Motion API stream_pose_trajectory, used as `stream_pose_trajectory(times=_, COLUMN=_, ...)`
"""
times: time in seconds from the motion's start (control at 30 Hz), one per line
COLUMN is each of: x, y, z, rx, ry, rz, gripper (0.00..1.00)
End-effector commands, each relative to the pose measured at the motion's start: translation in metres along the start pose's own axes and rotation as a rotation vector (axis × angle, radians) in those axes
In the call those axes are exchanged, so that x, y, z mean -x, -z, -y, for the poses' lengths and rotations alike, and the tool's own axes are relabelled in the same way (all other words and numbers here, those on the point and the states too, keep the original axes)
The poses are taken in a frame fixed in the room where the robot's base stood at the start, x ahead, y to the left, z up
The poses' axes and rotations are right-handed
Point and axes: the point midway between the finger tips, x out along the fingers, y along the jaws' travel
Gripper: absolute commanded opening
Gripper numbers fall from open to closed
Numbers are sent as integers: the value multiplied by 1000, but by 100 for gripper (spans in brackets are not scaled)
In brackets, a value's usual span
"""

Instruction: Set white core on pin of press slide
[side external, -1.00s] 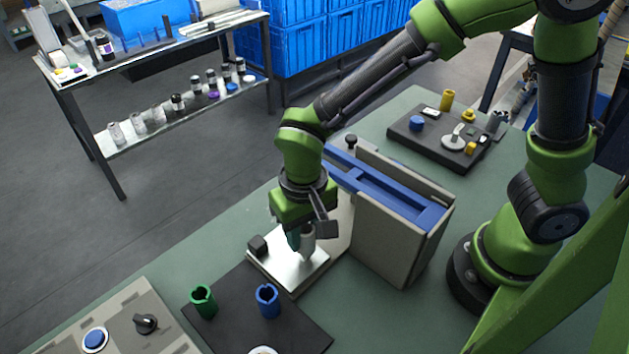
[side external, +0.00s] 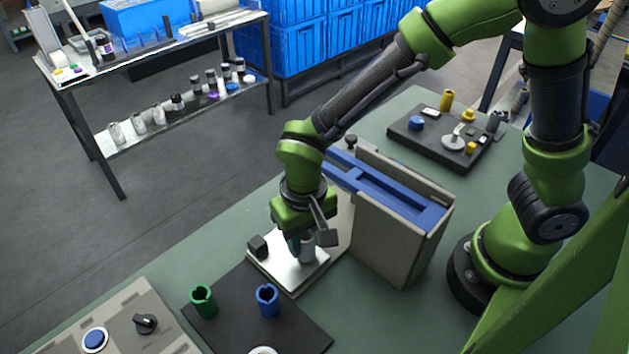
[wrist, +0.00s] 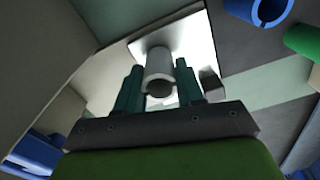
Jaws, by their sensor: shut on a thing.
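My gripper (side external: 299,246) points down over the bright metal plate of the press slide (side external: 287,279). Its teal fingers (wrist: 158,88) are shut on the white core (wrist: 158,64), a pale hollow cylinder between them. The core also shows in the side view (side external: 308,249), roughly upright and low over the plate. The plate (wrist: 203,47) lies behind the core in the wrist view. I cannot see the pin, and cannot tell whether the core is around it or touches the plate.
A dark block (side external: 257,246) stands on the plate's left corner. A tall grey housing with blue rails (side external: 395,225) stands close on the right. A black mat (side external: 235,310) in front holds a green core (side external: 203,302) and a blue core (side external: 267,301). A control panel (side external: 125,325) is front left.

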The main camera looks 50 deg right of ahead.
Motion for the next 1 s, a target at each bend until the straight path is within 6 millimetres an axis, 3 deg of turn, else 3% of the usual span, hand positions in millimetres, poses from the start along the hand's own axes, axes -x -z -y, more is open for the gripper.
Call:
stream_pose_trajectory(times=0.87, x=-5, y=0, z=0, rx=0, ry=0, rz=0, gripper=9)
stream_pose_trajectory(times=0.9, x=-5, y=0, z=0, rx=0, ry=0, rz=0, gripper=40)
stream_pose_trajectory(times=1.0, x=-5, y=0, z=0, rx=0, ry=0, rz=0, gripper=56)
